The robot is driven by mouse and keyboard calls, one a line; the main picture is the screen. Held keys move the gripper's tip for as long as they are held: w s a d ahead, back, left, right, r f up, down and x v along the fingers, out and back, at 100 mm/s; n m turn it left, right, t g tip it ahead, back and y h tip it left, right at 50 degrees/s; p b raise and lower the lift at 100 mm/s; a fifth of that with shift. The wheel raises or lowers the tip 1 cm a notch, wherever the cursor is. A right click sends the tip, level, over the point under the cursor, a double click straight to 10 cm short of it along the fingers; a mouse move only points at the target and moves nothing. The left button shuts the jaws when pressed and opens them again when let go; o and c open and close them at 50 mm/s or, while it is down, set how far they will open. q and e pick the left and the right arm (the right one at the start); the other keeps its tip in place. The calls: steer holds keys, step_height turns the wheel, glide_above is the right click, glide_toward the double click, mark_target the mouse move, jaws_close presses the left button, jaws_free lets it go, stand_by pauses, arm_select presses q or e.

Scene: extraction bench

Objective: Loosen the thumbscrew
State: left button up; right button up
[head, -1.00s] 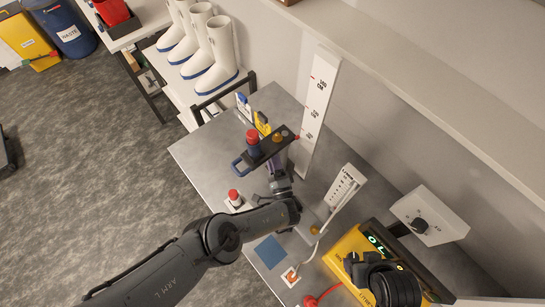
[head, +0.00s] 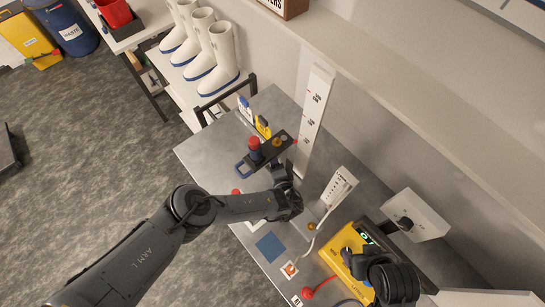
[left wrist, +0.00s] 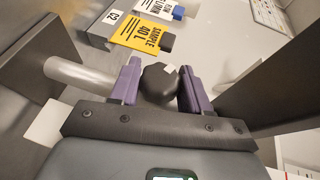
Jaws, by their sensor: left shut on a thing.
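A black rounded knob, seemingly the thumbscrew (left wrist: 158,90), with a small pale mark, sits between the purple fingers of my left gripper (left wrist: 155,92) in the left wrist view. The fingers are shut on its sides. In the head view my left gripper (head: 284,174) is at the near side of a dark bracket (head: 270,151) on the grey bench, and the knob is hidden there. A dark jointed part, probably my right arm (head: 394,283), shows at the lower right over a yellow device. Its fingers cannot be made out.
A red-topped knob (head: 254,142) stands on the bracket. A tall white scale strip (head: 314,115) is behind it. Yellow and blue tags (head: 262,127) are beyond. A yellow device (head: 340,242), white power strip (head: 339,187) and blue square (head: 270,248) are nearby.

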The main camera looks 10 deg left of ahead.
arm_select(q)
steer(key=shift+g, duration=0.3)
steer(key=o, duration=1)
steer(key=shift+c, duration=0.2)
steer(key=v, duration=1)
steer(key=shift+s+b, duration=0.4)
steer(key=shift+b, duration=0.05)
steer(key=shift+r, duration=0.1)
